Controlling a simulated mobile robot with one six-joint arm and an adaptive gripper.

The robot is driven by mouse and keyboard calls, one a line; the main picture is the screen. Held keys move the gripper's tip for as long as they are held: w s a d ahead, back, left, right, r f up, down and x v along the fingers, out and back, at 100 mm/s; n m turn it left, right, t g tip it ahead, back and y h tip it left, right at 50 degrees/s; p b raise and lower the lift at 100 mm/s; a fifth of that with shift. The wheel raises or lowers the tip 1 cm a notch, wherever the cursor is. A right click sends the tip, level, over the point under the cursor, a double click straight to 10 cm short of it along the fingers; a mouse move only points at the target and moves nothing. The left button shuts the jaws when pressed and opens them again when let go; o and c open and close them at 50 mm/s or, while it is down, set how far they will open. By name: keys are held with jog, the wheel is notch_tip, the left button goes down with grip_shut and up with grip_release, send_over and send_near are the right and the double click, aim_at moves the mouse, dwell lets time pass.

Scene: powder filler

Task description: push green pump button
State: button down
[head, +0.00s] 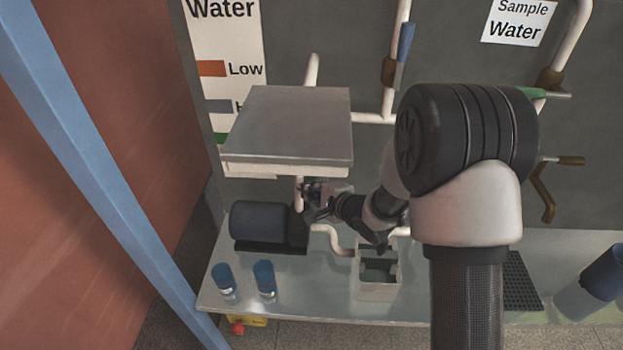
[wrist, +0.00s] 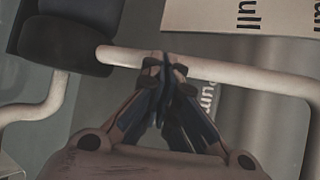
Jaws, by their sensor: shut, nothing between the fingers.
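My gripper (head: 316,196) is shut with nothing between its fingers. In the head view it is below the grey box (head: 290,125) and just right of the dark pump motor (head: 262,222). In the wrist view the closed fingertips (wrist: 164,66) overlap a white pipe (wrist: 235,76); I cannot tell if they touch it. Part of a label reading "m" (wrist: 209,98) shows beside the fingers, the rest hidden behind them. The dark motor (wrist: 62,40) is at upper left there. I cannot make out a green pump button in either view.
Two blue-capped bottles (head: 264,281) and a pale open container (head: 377,291) stand on the bench (head: 330,307). White pipes (head: 372,118) run along the wall. A blue post (head: 95,170) rises at left. A blue cylinder (head: 603,270) is at far right.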

jog(key=s, duration=0.5)
jog(key=shift+s+a, duration=0.1)
jog(key=shift+s, duration=0.05)
dwell(0.3)
jog(key=s+d+r+n+h+b, duration=0.1)
jog(key=s+d+r+n+h, duration=0.3)
jog(key=d, duration=0.3)
jog(key=s+d+r+n+h+b, duration=0.2)
jog(key=d+r+h, duration=0.1)
jog(key=d+r, duration=0.4)
jog(key=s+d+n+g+h+b, duration=0.1)
jog(key=s+d+n+g, duration=0.2)
jog(key=s, duration=2.1)
jog(key=n+g, duration=0.2)
jog(key=n, duration=0.3)
jog(key=shift+s+r+g+b, duration=0.3)
jog(key=shift+s+r+b, duration=0.05)
jog(key=shift+s+b, duration=0.05)
